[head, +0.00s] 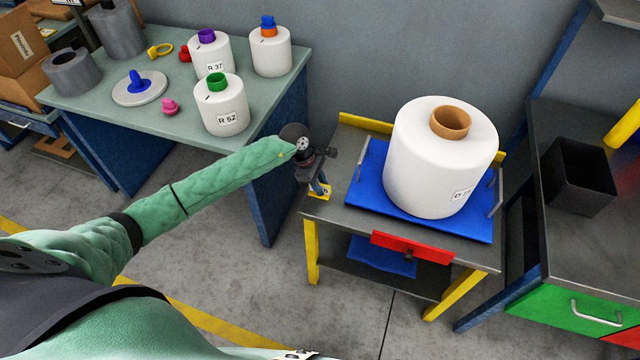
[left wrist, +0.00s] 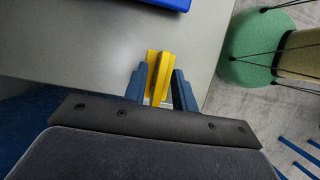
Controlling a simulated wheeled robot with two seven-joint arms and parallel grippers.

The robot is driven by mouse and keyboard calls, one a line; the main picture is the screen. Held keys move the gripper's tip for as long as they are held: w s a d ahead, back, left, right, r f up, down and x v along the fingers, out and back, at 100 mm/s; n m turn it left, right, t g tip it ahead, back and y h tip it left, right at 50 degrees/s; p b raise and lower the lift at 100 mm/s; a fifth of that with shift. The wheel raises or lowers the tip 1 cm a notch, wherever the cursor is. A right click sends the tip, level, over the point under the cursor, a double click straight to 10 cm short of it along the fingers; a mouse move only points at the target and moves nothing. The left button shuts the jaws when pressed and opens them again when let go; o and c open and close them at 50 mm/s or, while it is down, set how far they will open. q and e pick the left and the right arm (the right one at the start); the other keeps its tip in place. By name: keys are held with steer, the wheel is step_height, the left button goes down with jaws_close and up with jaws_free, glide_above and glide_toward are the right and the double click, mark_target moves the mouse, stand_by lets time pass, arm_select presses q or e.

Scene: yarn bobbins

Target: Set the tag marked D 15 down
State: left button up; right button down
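My left gripper (head: 320,187) points down at the left edge of the cart top. Its blue fingers (left wrist: 160,88) are closed around a small yellow tag (left wrist: 159,75). The tag also shows in the head view (head: 325,191), low at the cart's surface; I cannot tell whether it touches. Its marking is too small to read. A big white bobbin (head: 435,165) with a brown core stands upright on the cart's blue tray (head: 368,205). Its label (head: 462,195) starts with D; the rest is unclear. My right gripper is not in view.
The cart (head: 345,215) has a bare strip left of the tray. A green table (head: 265,100) at the left holds smaller bobbins, including R 37 (head: 209,58) and R 52 (head: 221,108). A bench with a black bin (head: 578,180) stands at the right.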

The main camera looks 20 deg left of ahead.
arm_select(q)
steer(key=shift+r, duration=0.1)
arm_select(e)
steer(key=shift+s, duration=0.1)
